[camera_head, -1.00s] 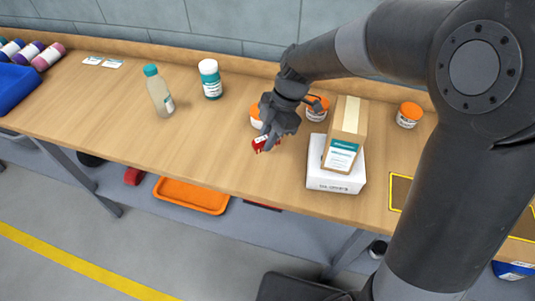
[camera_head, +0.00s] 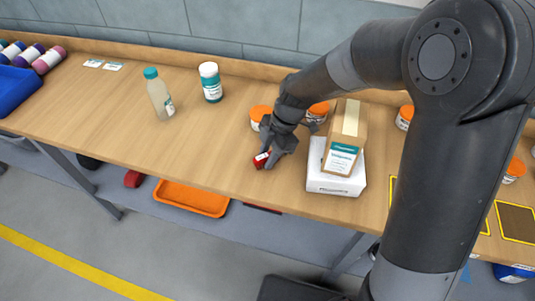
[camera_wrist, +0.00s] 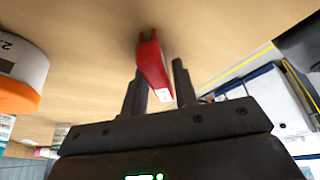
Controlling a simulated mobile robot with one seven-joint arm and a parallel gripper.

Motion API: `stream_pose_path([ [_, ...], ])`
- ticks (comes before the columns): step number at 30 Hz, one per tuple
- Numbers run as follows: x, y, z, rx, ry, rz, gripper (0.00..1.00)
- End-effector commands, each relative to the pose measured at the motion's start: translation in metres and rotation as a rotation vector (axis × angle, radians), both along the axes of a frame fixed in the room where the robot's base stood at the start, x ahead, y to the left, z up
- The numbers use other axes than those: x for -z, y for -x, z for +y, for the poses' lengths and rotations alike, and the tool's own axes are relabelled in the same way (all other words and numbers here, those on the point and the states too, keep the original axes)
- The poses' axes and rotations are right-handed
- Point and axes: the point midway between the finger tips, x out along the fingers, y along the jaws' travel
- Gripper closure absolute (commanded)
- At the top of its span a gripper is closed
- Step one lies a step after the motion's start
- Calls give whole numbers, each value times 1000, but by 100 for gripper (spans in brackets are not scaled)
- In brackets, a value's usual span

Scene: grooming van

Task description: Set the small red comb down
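The small red comb (camera_head: 262,158), with a white label, is at the tips of my gripper (camera_head: 268,152) in the head view, low over the wooden table's front half. In the wrist view the comb (camera_wrist: 152,66) stands between the two dark fingers of my gripper (camera_wrist: 160,88), which close in on both its sides. Its far end points away from the palm, toward the tabletop. Whether it touches the table I cannot tell.
A white box (camera_head: 336,184) with a brown carton (camera_head: 344,144) on it stands close to the right. Orange-lidded jars (camera_head: 258,115) stand just behind. A teal-capped bottle (camera_head: 159,95) and a white-capped bottle (camera_head: 211,83) stand left. The table (camera_head: 205,140) between is clear.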

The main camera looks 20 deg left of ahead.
Motion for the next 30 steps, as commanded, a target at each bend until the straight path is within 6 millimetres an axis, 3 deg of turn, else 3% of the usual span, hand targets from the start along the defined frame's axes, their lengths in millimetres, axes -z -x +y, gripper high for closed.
stream_pose_path([
  [4,0,0,0,0,0,0,61],
  [14,-5,0,0,0,-1,-1,61],
  [30,-98,-28,-28,1,-1,-3,61],
])
